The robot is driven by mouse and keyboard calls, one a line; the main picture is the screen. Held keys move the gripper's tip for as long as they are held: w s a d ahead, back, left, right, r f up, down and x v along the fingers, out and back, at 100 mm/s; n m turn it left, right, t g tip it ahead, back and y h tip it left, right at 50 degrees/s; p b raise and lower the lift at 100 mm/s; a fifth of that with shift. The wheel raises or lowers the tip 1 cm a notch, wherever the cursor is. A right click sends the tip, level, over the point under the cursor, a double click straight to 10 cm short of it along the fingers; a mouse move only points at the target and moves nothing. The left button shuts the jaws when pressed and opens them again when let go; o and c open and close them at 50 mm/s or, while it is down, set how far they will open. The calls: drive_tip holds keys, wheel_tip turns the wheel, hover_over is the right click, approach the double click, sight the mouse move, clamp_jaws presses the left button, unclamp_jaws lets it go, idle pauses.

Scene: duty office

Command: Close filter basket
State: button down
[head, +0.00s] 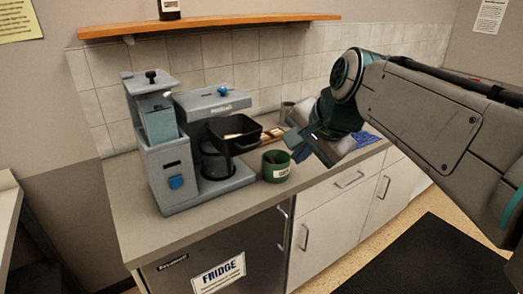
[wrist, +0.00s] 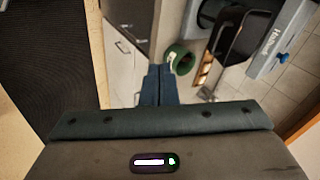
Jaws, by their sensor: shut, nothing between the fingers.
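The coffee maker (head: 190,150) is grey-blue and stands on the counter at the left. Its black filter basket (head: 235,128) sticks out from the upper front, open, with something light brown inside. In the wrist view the basket (wrist: 250,36) shows at the upper right, beside the coffee maker body (wrist: 288,40). A dark carafe (head: 213,162) stands under it. My gripper (head: 290,142) is to the right of the basket, apart from it, above the counter. In the wrist view my gripper's fingers (wrist: 158,70) are together and empty.
A green container (head: 276,168) stands on the counter just right of the coffee maker, below my gripper; the wrist view shows it too (wrist: 179,58). A blue cloth-like item (head: 365,138) lies farther right. A wooden shelf (head: 205,24) hangs above. The counter's front strip is clear.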

sight(258, 143)
drive_tip(key=w+a+r+m+y+b, duration=0.1)
drive_tip(key=w+a+r+m, duration=0.2)
drive_tip(key=shift+t, duration=0.4)
drive_tip(key=shift+w+a+r+p+x, duration=0.2)
drive_tip(key=shift+w+r+x, duration=0.15)
drive_tip(key=shift+x, duration=1.75)
drive_tip(key=shift+w+a+r+p+x, duration=0.15)
drive_tip(key=shift+w+r+x, duration=0.2)
drive_tip(key=shift+x, duration=1.8)
drive_tip(key=shift+w+a+r+p+x, duration=0.15)
drive_tip(key=shift+w+r+p+x, duration=0.15)
drive_tip(key=shift+x, duration=1.8)
